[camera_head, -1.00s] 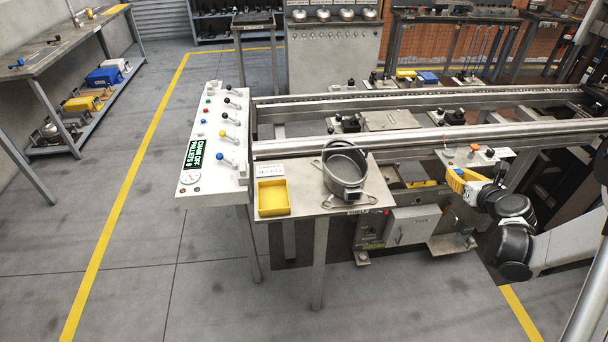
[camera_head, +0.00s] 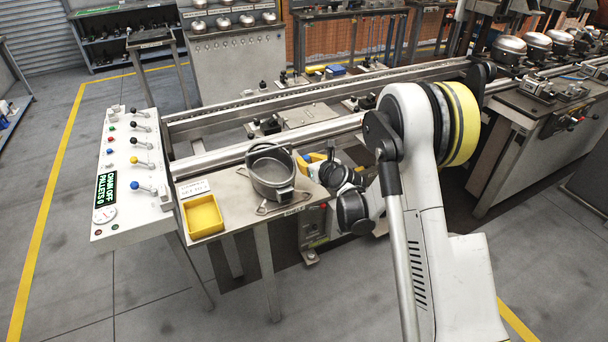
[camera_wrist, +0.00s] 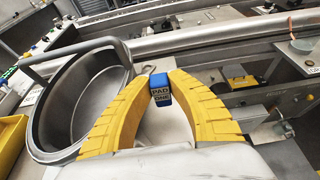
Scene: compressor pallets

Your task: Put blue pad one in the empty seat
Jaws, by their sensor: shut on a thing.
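The blue pad marked "PAD" (camera_wrist: 160,88) is between the yellow fingertips of my gripper (camera_wrist: 161,80) in the wrist view, with its printed face toward the camera. My gripper is shut on it. In the head view, my gripper (camera_head: 313,158) is beside the right side of the grey metal pot on the shelf, and the pad is hard to make out. The wrist view shows the pot just left of the fingers. I cannot tell which spot is the empty seat.
The grey pot (camera_head: 268,172) with a raised handle stands on the small shelf (camera_head: 232,187), beside a yellow tray (camera_head: 203,217). A control panel with levers (camera_head: 128,175) is at the left. Conveyor rails (camera_head: 225,155) run behind the shelf, with pallet fixtures (camera_head: 262,127) between them.

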